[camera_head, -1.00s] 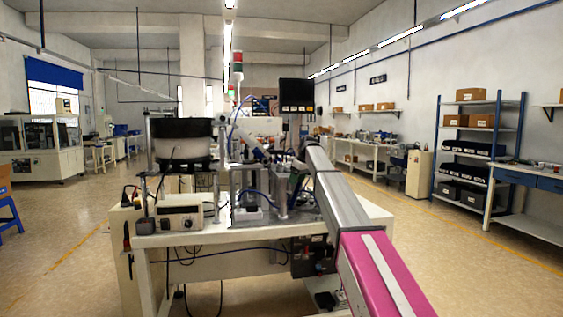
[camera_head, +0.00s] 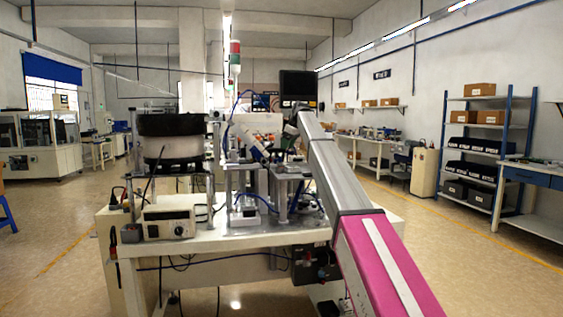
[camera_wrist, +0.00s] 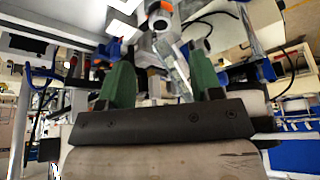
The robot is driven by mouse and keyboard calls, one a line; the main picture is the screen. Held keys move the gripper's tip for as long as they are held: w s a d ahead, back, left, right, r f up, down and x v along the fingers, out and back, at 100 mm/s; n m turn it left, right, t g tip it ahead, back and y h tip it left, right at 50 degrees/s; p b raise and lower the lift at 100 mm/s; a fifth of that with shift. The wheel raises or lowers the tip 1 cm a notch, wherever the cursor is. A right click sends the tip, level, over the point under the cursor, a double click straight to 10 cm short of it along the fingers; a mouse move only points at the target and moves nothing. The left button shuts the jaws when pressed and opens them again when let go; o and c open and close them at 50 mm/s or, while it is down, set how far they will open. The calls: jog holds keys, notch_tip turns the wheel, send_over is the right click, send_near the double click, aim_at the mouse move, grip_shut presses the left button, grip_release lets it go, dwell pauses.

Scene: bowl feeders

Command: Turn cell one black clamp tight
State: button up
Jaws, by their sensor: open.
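My gripper (camera_wrist: 160,60) shows in the wrist view as two green fingers standing apart, with nothing held between them. A pale slanted metal part and a white rounded part with an orange band (camera_wrist: 160,22) lie beyond the fingers. In the head view my arm reaches over the right side of the cell bench (camera_head: 215,243), and my gripper cannot be made out there. The bench carries metal fixtures (camera_head: 245,210) and a bowl feeder with a black rim (camera_head: 170,124). I cannot pick out the black clamp for certain in either view.
A control box with a dial (camera_head: 168,222) sits at the bench's front left. A stack light (camera_head: 235,58) and a dark monitor (camera_head: 298,86) rise behind. A blue-framed shelf (camera_head: 480,130) stands far right.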

aim_at(280, 164)
jog(key=x, duration=0.9)
jog(key=shift+s, duration=0.1)
jog(key=c, duration=0.9)
